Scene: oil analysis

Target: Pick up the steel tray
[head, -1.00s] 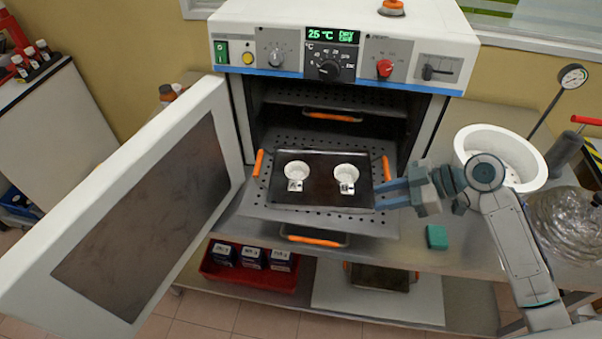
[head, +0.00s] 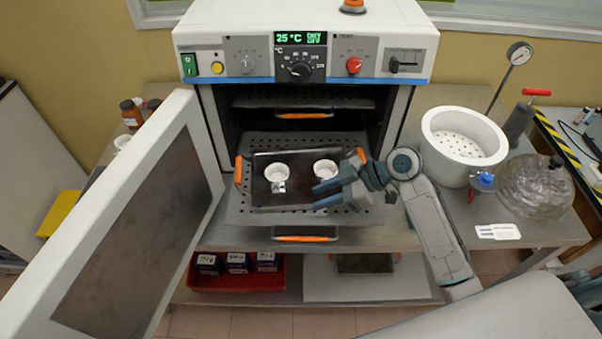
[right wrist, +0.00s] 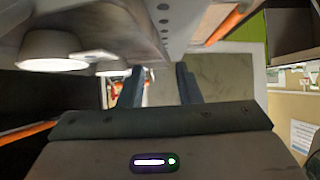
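The dark steel tray (head: 300,192) lies on the perforated oven shelf (head: 245,212), which is pulled out of the oven. Two small white cups, a left one (head: 277,172) and a right one (head: 325,168), stand on the tray. My right gripper (head: 317,196) reaches in from the right. Its fingertips show over the tray's right part, just in front of the right cup, and hide that corner. In the right wrist view its fingers (right wrist: 160,88) are apart with nothing held between them; a white cup (right wrist: 50,50) shows at the left. My left gripper is out of view.
The open oven door (head: 140,215) stands at the left. Orange handles (head: 238,168) edge the shelf. A white perforated bowl (head: 462,145) and a glass vessel (head: 537,188) stand on the right of the bench. A red bin (head: 238,282) sits below.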

